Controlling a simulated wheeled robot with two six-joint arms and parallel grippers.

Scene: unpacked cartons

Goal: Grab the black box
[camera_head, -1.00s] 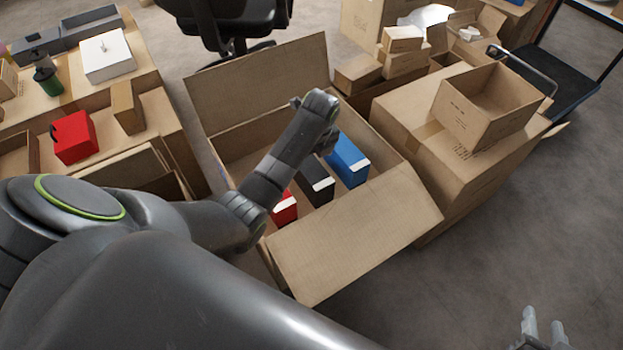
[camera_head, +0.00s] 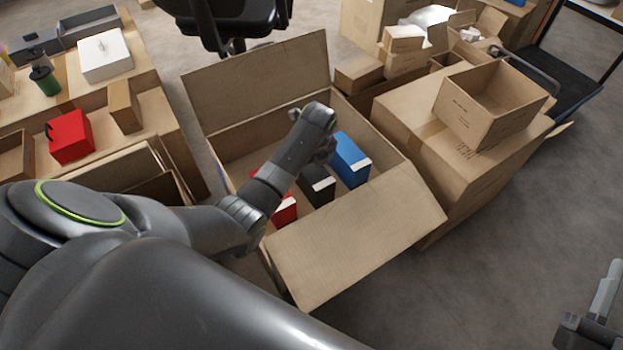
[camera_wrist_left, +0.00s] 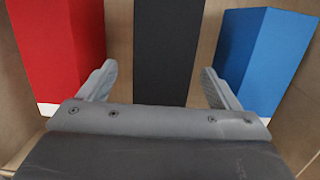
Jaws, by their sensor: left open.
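The black box (camera_head: 317,183) stands in the open carton (camera_head: 345,240), between a red box (camera_head: 286,209) and a blue box (camera_head: 350,159). My left gripper (camera_head: 327,153) is over the carton and partly hides the black box in the head view. In the left wrist view the left gripper (camera_wrist_left: 160,82) is open, one finger on each side of the black box (camera_wrist_left: 168,45). Gaps show between the fingers and its sides, so it is not gripped. My right gripper (camera_head: 602,295) is at the lower right edge, partly cut off; its jaw opening is unclear.
In the left wrist view the red box (camera_wrist_left: 58,50) and blue box (camera_wrist_left: 262,55) stand close outside the fingers. The carton's flaps are folded out. Another carton (camera_head: 440,150) with a small open box (camera_head: 490,105) stands to the right. Bare floor (camera_head: 480,260) lies at lower right.

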